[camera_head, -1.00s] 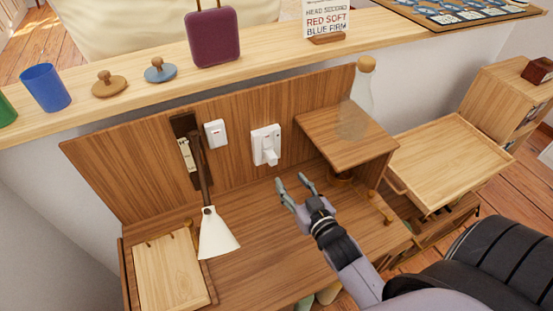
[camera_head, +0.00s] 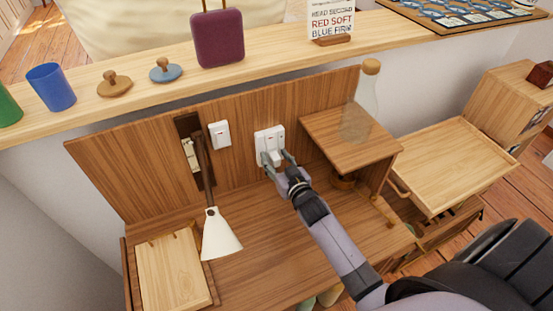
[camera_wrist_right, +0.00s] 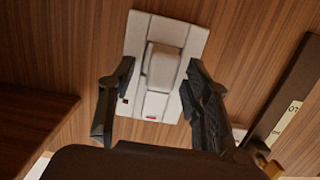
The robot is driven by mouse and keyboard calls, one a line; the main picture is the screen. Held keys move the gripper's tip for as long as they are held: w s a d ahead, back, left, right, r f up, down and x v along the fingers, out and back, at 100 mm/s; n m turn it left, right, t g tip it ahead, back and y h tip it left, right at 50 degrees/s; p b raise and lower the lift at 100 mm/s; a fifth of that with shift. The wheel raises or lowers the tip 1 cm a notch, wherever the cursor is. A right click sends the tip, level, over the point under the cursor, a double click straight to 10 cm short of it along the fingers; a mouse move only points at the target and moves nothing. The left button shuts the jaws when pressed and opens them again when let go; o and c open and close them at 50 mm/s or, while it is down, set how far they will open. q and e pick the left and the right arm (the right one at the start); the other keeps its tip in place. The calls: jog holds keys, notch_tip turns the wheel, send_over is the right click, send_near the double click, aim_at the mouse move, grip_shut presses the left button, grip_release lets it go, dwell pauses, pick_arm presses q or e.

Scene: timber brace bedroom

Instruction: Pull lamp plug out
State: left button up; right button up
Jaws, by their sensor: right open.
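The white lamp plug (camera_head: 272,156) sits in the white wall socket (camera_head: 264,134) on the wooden back panel. In the right wrist view the plug (camera_wrist_right: 162,66) stands out from the socket plate (camera_wrist_right: 190,42). My right gripper (camera_head: 277,162) is at the plug in the head view. Its open fingers (camera_wrist_right: 158,92) stand on either side of the plug in the wrist view, with a gap on each side. The lamp (camera_head: 219,236) with a cream shade and dark arm hangs to the left. My left gripper is not in view.
A white switch (camera_head: 219,134) is on the panel left of the socket. A small wooden shelf (camera_head: 335,130) holding a clear corked bottle (camera_head: 359,105) is close on the right. The desk surface (camera_head: 275,235) below is mostly clear.

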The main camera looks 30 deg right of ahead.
grip_shut()
jog(key=c, duration=0.6)
grip_release()
jog(key=shift+c, duration=0.2)
grip_shut()
jog(key=shift+s, duration=0.1)
jog(key=s+p, duration=0.3)
jog(key=s, duration=0.3)
jog(key=shift+s+a, duration=0.2)
jog(key=shift+s, duration=0.15)
dwell(0.9)
dwell(0.6)
